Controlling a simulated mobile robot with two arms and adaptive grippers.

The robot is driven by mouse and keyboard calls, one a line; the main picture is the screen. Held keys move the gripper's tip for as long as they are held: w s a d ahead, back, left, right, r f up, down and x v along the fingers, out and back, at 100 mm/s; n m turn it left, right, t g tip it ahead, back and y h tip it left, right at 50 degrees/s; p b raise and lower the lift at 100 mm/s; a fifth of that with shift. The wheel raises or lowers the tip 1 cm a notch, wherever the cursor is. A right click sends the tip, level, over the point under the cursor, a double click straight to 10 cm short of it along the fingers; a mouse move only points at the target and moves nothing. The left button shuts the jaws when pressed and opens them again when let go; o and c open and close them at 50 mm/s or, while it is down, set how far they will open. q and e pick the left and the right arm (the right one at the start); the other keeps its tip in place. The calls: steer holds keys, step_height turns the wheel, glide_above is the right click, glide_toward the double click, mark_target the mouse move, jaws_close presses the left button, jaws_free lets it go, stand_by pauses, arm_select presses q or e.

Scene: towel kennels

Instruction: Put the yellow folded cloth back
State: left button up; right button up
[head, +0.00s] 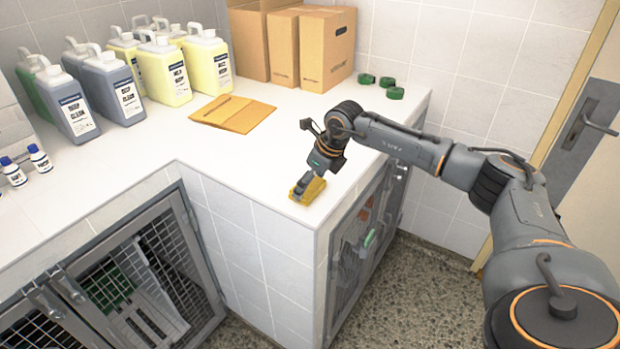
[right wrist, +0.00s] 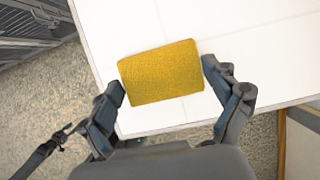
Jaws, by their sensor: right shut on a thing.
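The yellow folded cloth (head: 307,193) is at the front corner of the white counter (head: 270,160) in the head view. In the right wrist view the cloth (right wrist: 161,72) shows as a textured yellow rectangle over the counter's corner. My right gripper (head: 314,184) reaches down to it, with its fingers at the cloth's two short sides. The gripper (right wrist: 165,80) is shut on the cloth. I cannot tell whether the cloth touches the counter. My left gripper is not in view.
Grey and yellow bottles (head: 170,70) stand at the back left, cardboard boxes (head: 325,50) at the back. A flat brown piece (head: 232,113) lies mid-counter and green rolls (head: 388,86) at the right. Kennels with mesh doors (head: 150,270) are below. The counter's front right is mostly clear.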

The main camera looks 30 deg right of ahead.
steer(key=shift+f, duration=0.2)
steer(key=o, duration=0.9)
steer(key=shift+c, duration=0.2)
